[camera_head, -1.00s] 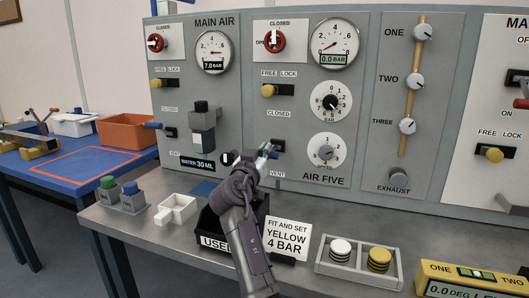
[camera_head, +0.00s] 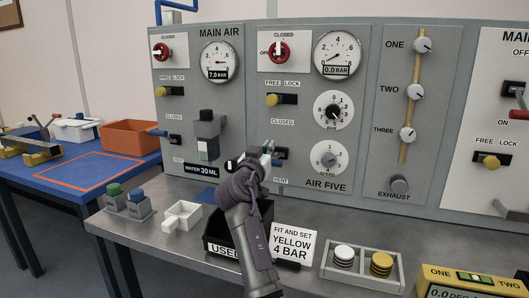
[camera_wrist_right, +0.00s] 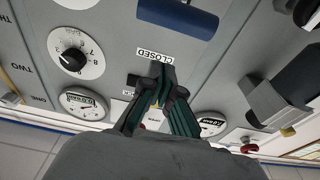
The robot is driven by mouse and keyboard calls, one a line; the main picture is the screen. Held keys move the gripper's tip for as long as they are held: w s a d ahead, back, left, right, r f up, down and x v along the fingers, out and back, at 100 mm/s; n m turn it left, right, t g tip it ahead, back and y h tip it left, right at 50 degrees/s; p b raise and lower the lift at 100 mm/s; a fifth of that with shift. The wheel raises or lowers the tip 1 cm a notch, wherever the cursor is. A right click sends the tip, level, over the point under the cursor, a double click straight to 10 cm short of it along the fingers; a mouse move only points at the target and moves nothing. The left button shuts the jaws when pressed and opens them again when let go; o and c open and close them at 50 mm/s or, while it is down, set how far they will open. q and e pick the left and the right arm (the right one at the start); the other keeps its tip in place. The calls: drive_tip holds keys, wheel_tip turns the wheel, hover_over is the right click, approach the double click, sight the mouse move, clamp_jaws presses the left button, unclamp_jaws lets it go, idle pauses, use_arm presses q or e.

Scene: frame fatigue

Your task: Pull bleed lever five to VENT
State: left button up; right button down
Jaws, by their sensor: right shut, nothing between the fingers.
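Bleed lever five is the blue handle (camera_head: 276,162) at the dark slot between the CLOSED and VENT labels on the AIR FIVE panel. In the head view my gripper partly hides it. In the right wrist view its blue bar (camera_wrist_right: 178,17) lies across the top edge, beside the upside-down CLOSED label (camera_wrist_right: 182,55). My right gripper (camera_head: 267,148) is in front of the panel at the lever's upper left. Its fingers are shut and empty, and in the wrist view the tips (camera_wrist_right: 160,73) are close to the CLOSED label, apart from the blue bar. My left gripper is not in view.
Another blue lever (camera_head: 157,132) is on the MAIN AIR panel. A black USED bin (camera_head: 217,247) and a YELLOW 4 BAR sign (camera_head: 293,243) stand below my right arm. A tray of white and yellow discs (camera_head: 362,276) is to the right. The gauge above reads 0.0 BAR.

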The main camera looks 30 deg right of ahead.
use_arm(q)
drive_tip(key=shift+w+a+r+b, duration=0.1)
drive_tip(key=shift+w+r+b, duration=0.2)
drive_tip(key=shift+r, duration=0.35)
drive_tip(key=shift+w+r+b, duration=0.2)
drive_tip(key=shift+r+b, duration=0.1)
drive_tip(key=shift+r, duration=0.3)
use_arm(e)
drive_tip(key=f+v, duration=0.2)
drive_tip(key=v, duration=0.7)
drive_tip(key=shift+s+f, duration=0.1)
drive_tip(key=shift+f, duration=0.05)
